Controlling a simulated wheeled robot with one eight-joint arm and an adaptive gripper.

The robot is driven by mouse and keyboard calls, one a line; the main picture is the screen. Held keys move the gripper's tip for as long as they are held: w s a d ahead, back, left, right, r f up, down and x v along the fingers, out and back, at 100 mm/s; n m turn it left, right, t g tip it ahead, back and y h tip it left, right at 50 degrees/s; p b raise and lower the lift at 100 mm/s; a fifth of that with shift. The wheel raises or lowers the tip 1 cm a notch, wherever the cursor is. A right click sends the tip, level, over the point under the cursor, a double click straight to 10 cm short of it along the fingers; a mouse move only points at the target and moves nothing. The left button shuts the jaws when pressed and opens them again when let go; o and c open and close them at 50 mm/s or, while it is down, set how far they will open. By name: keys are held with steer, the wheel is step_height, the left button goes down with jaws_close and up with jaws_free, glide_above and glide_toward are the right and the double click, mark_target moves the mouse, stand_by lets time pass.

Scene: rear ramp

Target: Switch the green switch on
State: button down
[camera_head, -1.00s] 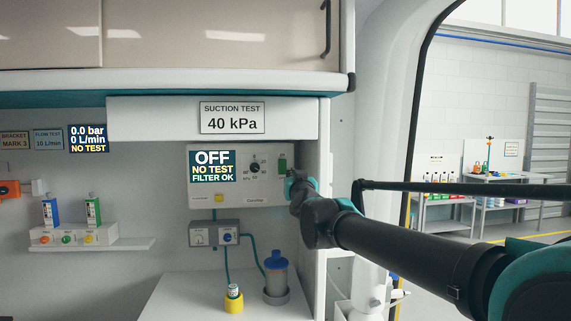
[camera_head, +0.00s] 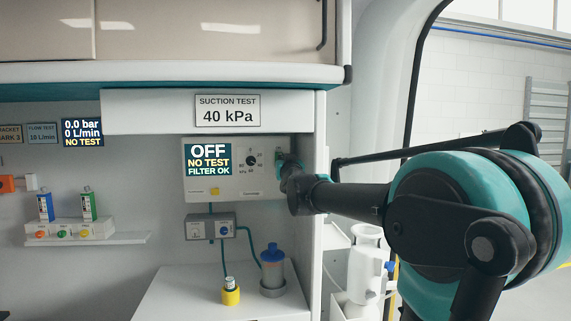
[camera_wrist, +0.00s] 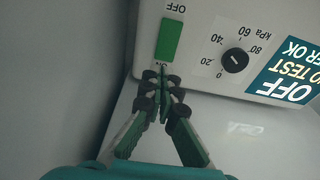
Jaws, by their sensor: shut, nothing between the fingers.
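The green switch (camera_wrist: 169,40) is an upright rectangular rocker on the white suction panel (camera_wrist: 205,18). The wrist view is upside down, with an "OFF" label beyond one end of the switch and a partly hidden label at the end nearer my fingers. My gripper (camera_wrist: 164,75) is shut and empty, its fingertips close to that nearer end. I cannot tell whether they touch it. The panel screen (camera_head: 208,160) reads OFF, NO TEST, FILTER OK.
A black dial (camera_wrist: 235,61) with a kPa scale is beside the switch. A side wall (camera_head: 313,150) stands just right of the panel. Below are a small gauge box (camera_head: 211,227), a blue-capped canister (camera_head: 272,267) and a yellow-based bottle (camera_head: 231,292).

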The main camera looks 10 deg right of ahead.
mark_target(280, 151)
steer(key=w, duration=0.4)
steer(key=shift+w+r, duration=0.1)
steer(key=shift+r, duration=0.25)
steer(key=shift+w+r, duration=0.2)
steer(key=shift+w, duration=0.25)
steer(key=shift+s, duration=0.1)
